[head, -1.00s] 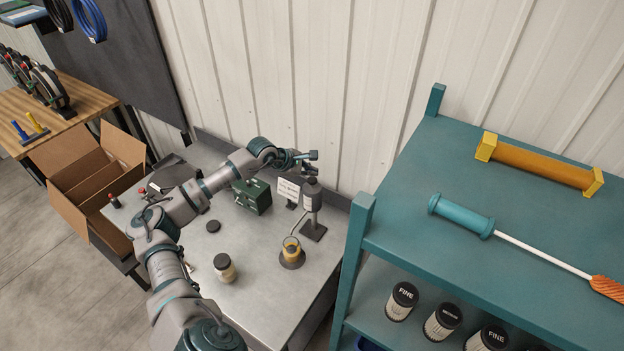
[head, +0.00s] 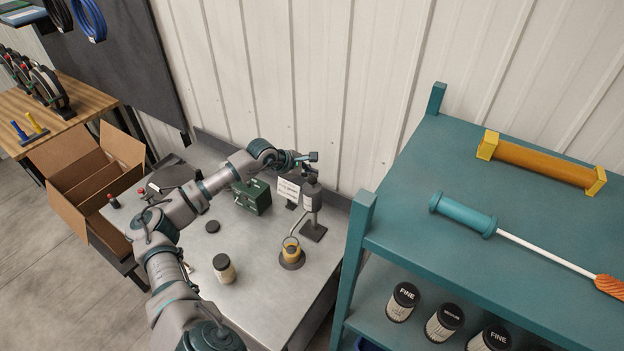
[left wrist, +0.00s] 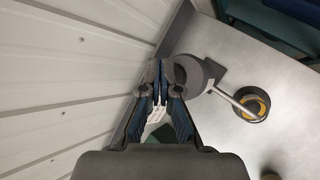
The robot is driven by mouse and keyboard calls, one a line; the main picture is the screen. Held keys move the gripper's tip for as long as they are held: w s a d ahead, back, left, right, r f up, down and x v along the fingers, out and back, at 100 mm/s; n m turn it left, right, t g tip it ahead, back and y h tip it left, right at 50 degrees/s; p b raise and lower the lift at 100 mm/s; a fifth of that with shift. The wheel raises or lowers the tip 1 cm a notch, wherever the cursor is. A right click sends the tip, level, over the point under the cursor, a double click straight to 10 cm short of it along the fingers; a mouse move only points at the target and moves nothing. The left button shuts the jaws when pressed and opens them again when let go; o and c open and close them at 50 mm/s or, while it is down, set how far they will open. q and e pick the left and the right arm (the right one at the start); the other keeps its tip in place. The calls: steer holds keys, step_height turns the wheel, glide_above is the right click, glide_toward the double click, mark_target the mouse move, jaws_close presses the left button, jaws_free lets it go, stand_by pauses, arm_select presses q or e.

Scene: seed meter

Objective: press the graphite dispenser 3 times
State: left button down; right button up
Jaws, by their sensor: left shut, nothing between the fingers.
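The graphite dispenser (head: 312,196) is a grey bottle-like body on a stand at the back right of the metal bench, with a spout angled down toward a yellow cup with a ring (head: 291,253). My left gripper (head: 311,157) is shut and empty, just above the top of the dispenser. In the left wrist view the shut fingertips (left wrist: 160,66) lie beside the dispenser's round grey top (left wrist: 190,74) and partly overlap it. I cannot tell whether they touch. The yellow cup also shows in the left wrist view (left wrist: 253,105). My right gripper is not in view.
A white sign (head: 288,189) and a green box (head: 253,196) stand left of the dispenser. A jar (head: 224,269) and a dark puck (head: 212,227) sit on the bench (head: 250,300). A teal shelf (head: 400,215) rises close on the right, and the ribbed wall is behind.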

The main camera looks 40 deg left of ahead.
mark_target(311, 180)
arm_select(q)
steer(key=shift+f+b, duration=0.8)
steer(key=shift+f, duration=0.2)
stand_by(0.5)
stand_by(0.3)
steer(key=shift+w+r+p, duration=0.1)
steer(key=shift+r+p, duration=0.8)
steer(key=shift+r, duration=0.45)
steer(key=shift+r, duration=0.1)
steer(key=shift+r+p, duration=1.6)
steer(key=shift+r, duration=0.85)
